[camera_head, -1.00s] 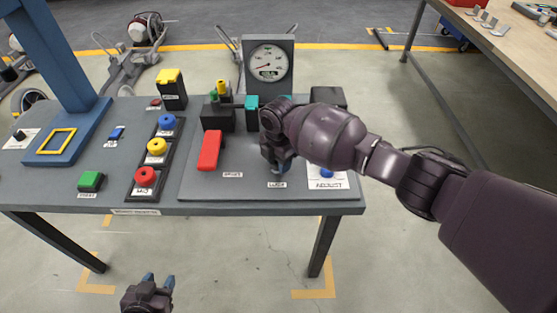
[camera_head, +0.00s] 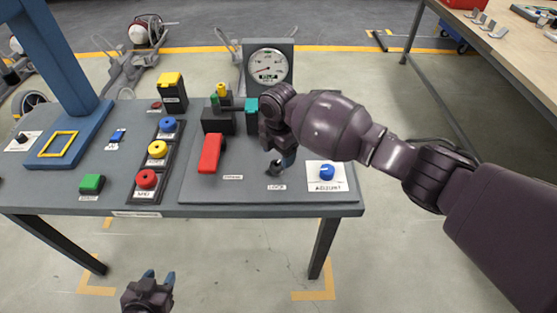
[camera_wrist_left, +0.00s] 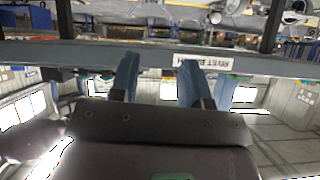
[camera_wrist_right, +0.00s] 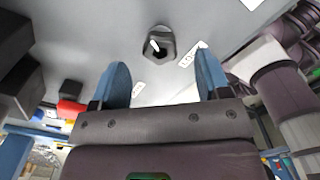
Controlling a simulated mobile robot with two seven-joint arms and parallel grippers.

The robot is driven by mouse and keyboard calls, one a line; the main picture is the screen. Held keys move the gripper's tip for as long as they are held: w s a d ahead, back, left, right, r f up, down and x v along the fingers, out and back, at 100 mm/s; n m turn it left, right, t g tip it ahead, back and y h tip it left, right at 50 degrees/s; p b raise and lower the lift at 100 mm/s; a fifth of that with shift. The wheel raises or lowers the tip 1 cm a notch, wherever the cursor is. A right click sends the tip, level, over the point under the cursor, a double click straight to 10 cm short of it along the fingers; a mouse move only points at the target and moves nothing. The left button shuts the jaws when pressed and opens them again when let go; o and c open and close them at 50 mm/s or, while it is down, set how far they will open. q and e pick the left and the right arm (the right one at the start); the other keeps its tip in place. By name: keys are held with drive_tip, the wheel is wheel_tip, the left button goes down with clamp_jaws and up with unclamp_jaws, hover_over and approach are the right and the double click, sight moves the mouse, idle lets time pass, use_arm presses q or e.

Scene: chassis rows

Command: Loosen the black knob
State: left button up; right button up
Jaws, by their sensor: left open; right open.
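The black knob (camera_head: 276,168) stands on the grey raised panel above a label that reads LOCK. In the right wrist view the knob (camera_wrist_right: 164,50) shows a white mark on its top and lies beyond and between my fingertips. My right gripper (camera_head: 288,158) is open and empty, above and slightly behind the knob, apart from it. The right wrist view shows its two blue fingers (camera_wrist_right: 162,72) spread. My left gripper (camera_head: 159,278) is open and empty in front of the bench, low; it also shows in the left wrist view (camera_wrist_left: 158,75).
A blue knob (camera_head: 327,172) on a white ADJUST plate sits right of the black knob. A red lever (camera_head: 209,153) is left of it. A gauge (camera_head: 268,67) stands behind. Another small black knob (camera_head: 20,137) is at the far left. Coloured buttons (camera_head: 157,149) line the bench.

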sight(279, 163)
wheel_tip(279, 163, up, 4)
drive_tip(key=shift+r, duration=0.2)
use_arm(q)
drive_tip(key=shift+s+r, duration=0.15)
drive_tip(key=shift+r, duration=0.15)
use_arm(e)
drive_tip(key=shift+r, duration=0.65)
use_arm(q)
drive_tip(key=shift+o, duration=0.3)
